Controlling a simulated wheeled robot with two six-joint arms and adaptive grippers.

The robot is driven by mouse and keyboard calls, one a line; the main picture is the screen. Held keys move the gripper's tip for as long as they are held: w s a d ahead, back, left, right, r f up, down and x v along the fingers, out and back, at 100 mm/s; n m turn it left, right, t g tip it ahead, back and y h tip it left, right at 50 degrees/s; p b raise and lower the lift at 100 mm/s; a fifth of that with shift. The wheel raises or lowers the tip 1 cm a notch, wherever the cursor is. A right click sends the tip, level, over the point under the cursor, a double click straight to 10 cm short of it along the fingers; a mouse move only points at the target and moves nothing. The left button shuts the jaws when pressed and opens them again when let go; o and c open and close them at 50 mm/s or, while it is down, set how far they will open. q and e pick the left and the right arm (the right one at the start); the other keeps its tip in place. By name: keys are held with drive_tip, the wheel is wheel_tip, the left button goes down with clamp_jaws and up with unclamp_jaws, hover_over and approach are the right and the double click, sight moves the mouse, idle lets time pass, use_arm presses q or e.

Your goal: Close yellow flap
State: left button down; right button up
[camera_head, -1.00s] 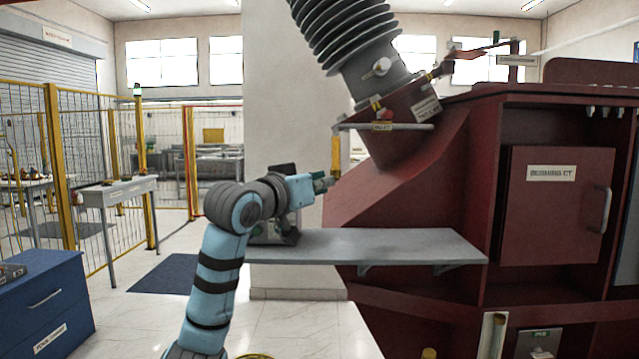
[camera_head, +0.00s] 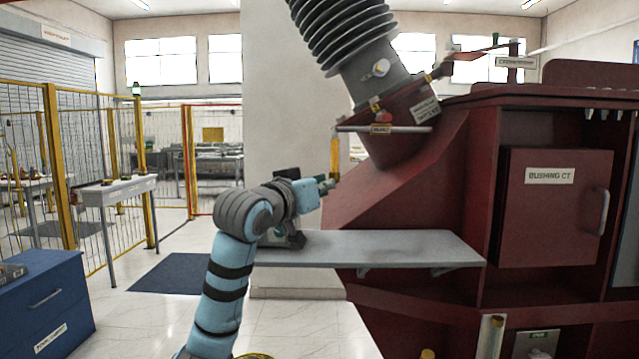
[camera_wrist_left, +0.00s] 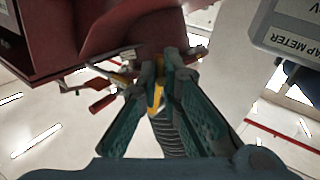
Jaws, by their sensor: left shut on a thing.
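The yellow flap (camera_head: 335,157) is a narrow upright strip. It hangs below the left end of the grey bar (camera_head: 400,129) at the foot of the ribbed bushing. My left gripper (camera_head: 328,185) is at the flap's lower end, its fingers pointing right. In the left wrist view, yellow (camera_wrist_left: 157,95) shows between the nearly closed fingertips (camera_wrist_left: 160,78), so the gripper is shut on the flap. The fingers hide part of the flap there. My right gripper is not in view.
A grey shelf (camera_head: 400,248) juts from the red transformer cabinet (camera_head: 480,190) below the gripper. A dark device stands on it behind my forearm. A grey box marked as a meter (camera_wrist_left: 290,30) is close at the right in the wrist view.

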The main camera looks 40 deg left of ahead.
sight(338, 182)
use_arm(q)
drive_tip(key=n+y+p, duration=0.1)
drive_tip(key=p, duration=0.1)
drive_tip(key=w+d+n+g+y+p, duration=0.1)
drive_tip(key=y+p, duration=0.1)
drive_tip(key=d+n+g+y+p, duration=0.1)
drive_tip(key=y+p, duration=0.1)
drive_tip(key=shift+w+r+n, duration=0.1)
drive_tip(key=shift+w+n, duration=0.2)
drive_tip(key=shift+w+d+n+g+y+p, duration=0.15)
drive_tip(key=shift+n+g+y+p, duration=0.1)
drive_tip(key=shift+n+y+p, duration=0.25)
drive_tip(key=shift+w+a+n+g+y+p, duration=0.15)
drive_tip(key=shift+n+g+y+p, duration=0.15)
drive_tip(key=shift+y, duration=0.3)
drive_tip(key=shift+w+d, duration=0.1)
drive_tip(key=shift+d, duration=0.05)
drive_tip(key=shift+f+g+y, duration=0.2)
drive_tip(key=shift+g+y, duration=0.05)
drive_tip(key=shift+y, duration=0.05)
